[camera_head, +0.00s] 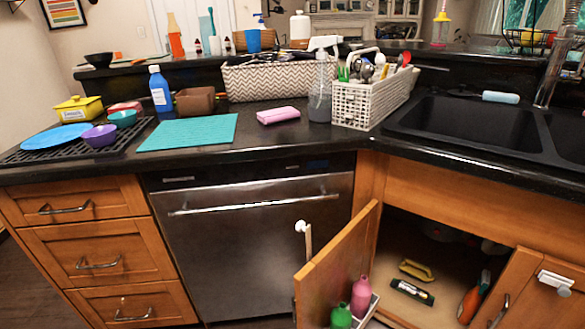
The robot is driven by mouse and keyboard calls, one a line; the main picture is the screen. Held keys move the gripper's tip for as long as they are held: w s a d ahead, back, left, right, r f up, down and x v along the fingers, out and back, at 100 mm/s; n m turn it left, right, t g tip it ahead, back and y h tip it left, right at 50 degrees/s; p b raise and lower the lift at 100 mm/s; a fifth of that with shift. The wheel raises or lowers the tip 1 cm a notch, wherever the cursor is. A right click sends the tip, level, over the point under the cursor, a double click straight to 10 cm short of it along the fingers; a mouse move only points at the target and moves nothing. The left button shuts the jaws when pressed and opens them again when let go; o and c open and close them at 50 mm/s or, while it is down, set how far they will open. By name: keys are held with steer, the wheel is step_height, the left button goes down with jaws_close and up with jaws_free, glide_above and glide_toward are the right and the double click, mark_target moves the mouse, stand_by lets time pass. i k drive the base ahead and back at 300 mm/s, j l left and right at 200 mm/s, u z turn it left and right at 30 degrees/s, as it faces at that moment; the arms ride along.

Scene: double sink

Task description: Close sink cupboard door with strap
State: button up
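The sink cupboard door (342,268), orange-brown wood, stands open at the lower middle. It swings out from the cabinet, with its inner face turned to the right. A pale strap with a white rounded end (300,227) stands up at the door's free edge. A white latch piece (555,282) is fixed on the closed right-hand cupboard door (530,300). The open cupboard (440,255) shows its floor. My gripper is not visible in this view.
Inside the cupboard lie a yellow-handled brush (416,270), a dark box (411,291) and an orange bottle (474,298). Pink (361,296) and green (341,316) bottles sit in a rack on the door. A dishwasher (255,235) is left of the door.

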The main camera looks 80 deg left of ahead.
mark_target(327, 280)
steer(key=k+j, duration=0.55)
steer(key=j, duration=0.2)
steer(key=k+j+u, duration=0.1)
steer(key=k+j, duration=0.4)
steer(key=j, duration=0.25)
steer(key=k+j, duration=0.25)
steer(key=j, duration=0.15)
steer(key=k+j+u, duration=0.1)
steer(key=k+j, duration=0.15)
steer(key=j, duration=0.15)
